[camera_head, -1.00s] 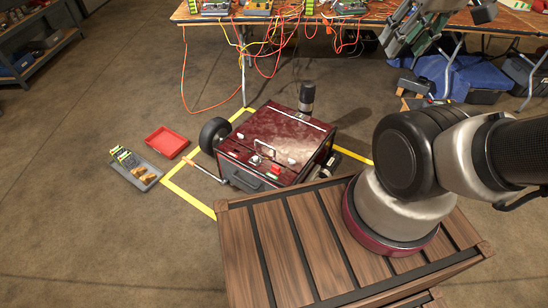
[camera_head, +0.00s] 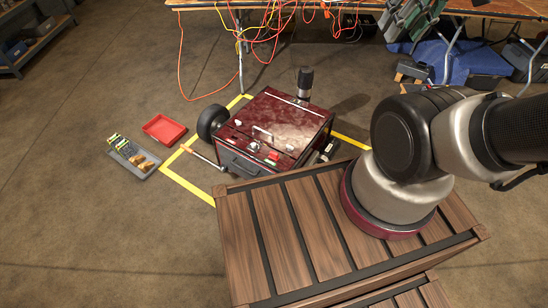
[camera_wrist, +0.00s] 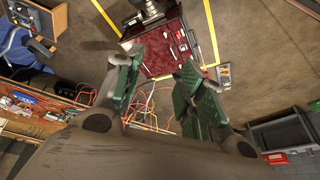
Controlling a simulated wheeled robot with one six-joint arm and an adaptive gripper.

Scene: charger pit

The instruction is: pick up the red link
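A small red piece (camera_head: 273,156), which looks like the red link, sits on the front part of the top of a dark red box (camera_head: 290,118). It is too small to make out its shape. Other small parts and a white handle are close to it. The box also shows in the wrist view (camera_wrist: 158,52), with small red and white parts on its top. My gripper (camera_wrist: 160,66) has its two green fingers spread apart with nothing between them. In the head view it shows at the upper right edge (camera_head: 408,20), well away from the box.
A red tray (camera_head: 164,129) and a grey tray (camera_head: 138,160) with small parts lie on the floor at left. Yellow tape (camera_head: 190,186) surrounds the box. A workbench (camera_head: 340,6) with hanging cables stands behind. A slatted wooden top (camera_head: 285,235) is in front.

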